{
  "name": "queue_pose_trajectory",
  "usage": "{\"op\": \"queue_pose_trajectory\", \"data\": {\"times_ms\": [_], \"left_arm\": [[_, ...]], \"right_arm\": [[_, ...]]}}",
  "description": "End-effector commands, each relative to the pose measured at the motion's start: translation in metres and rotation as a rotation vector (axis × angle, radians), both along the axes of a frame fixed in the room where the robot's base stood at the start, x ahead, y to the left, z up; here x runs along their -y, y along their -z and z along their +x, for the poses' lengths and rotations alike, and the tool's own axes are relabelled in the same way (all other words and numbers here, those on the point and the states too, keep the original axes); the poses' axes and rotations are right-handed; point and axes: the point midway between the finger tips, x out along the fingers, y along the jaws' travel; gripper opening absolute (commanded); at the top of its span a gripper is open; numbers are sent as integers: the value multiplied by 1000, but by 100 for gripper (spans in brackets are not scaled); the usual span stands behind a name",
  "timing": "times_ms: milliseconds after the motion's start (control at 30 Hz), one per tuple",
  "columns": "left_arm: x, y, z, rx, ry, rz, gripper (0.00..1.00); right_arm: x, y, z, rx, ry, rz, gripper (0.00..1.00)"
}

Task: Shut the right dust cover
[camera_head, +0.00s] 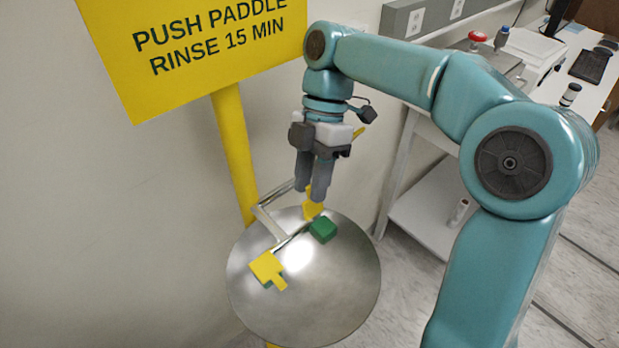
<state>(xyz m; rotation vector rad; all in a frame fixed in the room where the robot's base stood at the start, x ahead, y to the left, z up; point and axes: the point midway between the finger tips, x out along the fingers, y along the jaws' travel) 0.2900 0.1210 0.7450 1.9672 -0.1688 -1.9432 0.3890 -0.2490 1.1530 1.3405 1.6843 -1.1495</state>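The eyewash station's round steel bowl (335,295) holds two spray heads on a metal pipe. The right head is a bare green block (323,230). Its yellow right dust cover (313,209) stands tilted up behind it, partly hidden by my fingertips. The left yellow dust cover (267,268) lies flat over the left head, with a little green showing beneath. My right gripper (311,190) points down just above the right cover, its fingers close together with nothing visible between them. I cannot tell whether it touches the cover. My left gripper is out of view.
A yellow post (235,155) and yellow sign (195,50) stand at the left by the wall. A white bench (560,75) with lab items is at the back right. Space above the bowl's front is clear.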

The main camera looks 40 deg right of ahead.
Motion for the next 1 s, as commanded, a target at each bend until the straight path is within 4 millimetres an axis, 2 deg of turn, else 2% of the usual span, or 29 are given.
{"op": "queue_pose_trajectory", "data": {"times_ms": [200, 267, 300, 333, 1000], "left_arm": [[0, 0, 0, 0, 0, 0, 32], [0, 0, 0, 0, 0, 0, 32], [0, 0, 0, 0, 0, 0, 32], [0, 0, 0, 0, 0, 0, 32], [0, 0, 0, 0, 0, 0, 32]], "right_arm": [[-1, 0, 2, 0, 0, 0, 32], [-2, 0, 2, 0, 0, 0, 16], [-2, 0, 2, 0, 0, 0, 3], [-2, 0, 2, 0, 0, 0, 0], [-1, 0, 3, 1, 1, 0, 0]]}}
